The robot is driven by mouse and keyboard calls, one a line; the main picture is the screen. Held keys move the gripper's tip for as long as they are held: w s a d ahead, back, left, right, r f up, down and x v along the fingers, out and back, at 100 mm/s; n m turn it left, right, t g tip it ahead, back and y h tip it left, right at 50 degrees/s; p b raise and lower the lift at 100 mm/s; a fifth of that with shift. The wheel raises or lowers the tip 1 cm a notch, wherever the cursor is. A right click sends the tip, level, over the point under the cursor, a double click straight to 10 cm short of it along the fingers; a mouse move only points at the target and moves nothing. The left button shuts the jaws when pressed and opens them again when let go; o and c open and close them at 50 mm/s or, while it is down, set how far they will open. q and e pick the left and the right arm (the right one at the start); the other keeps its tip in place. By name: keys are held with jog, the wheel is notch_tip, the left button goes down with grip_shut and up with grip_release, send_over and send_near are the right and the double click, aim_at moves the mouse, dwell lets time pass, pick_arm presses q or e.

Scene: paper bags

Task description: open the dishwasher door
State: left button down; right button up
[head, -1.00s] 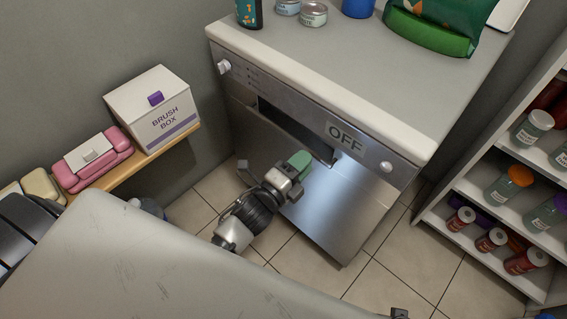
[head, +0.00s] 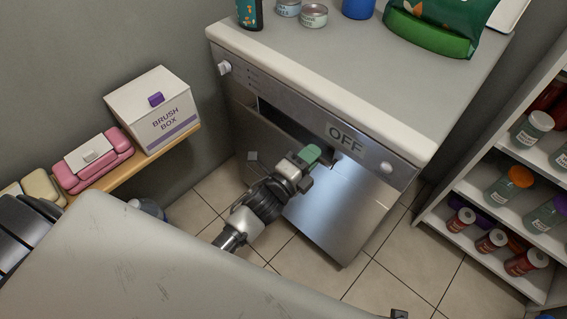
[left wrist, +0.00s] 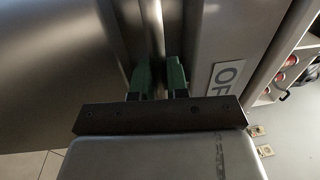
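The dishwasher (head: 345,210) stands at the centre of the head view, its metal front facing me. A dark slot (head: 280,122) runs along the top of its door, below the control panel with the OFF label (head: 345,138). I cannot tell whether the door is fully closed or slightly ajar. My left gripper (head: 311,155) is at the right part of this slot. In the left wrist view its two green fingers (left wrist: 159,80) are apart, with a bright metal edge (left wrist: 153,30) running between them. Contact is unclear.
A wooden shelf (head: 180,143) on the left holds a brush box (head: 152,108) and a pink case (head: 93,160). A white rack (head: 480,205) with several jars stands at the right. Tiled floor (head: 300,262) is free before the door.

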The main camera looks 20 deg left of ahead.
pick_arm(q)
jog(key=s+a+f+b, duration=0.1)
jog(key=s+a+f, duration=0.2)
jog(key=s, duration=0.6)
jog(key=s+a+f+b, duration=0.2)
jog(key=s+f, duration=0.3)
jog(key=s, duration=0.5)
jog(key=s+a+f+b, duration=0.1)
jog(key=s+a+f, duration=0.4)
jog(key=s, duration=0.4)
jog(key=shift+s+b, duration=0.2)
jog(key=shift+b, duration=0.2)
pick_arm(e)
notch_tip(320, 180, up, 16)
jog(key=t, duration=0.1)
pick_arm(q)
jog(key=c, duration=1.1)
grip_release()
jog(key=shift+w+r, duration=0.1)
jog(key=shift+w, duration=0.05)
pick_arm(e)
jog(key=shift+d, duration=0.15)
pick_arm(q)
jog(key=shift+a, duration=0.1)
pick_arm(e)
jog(key=shift+r, duration=0.1)
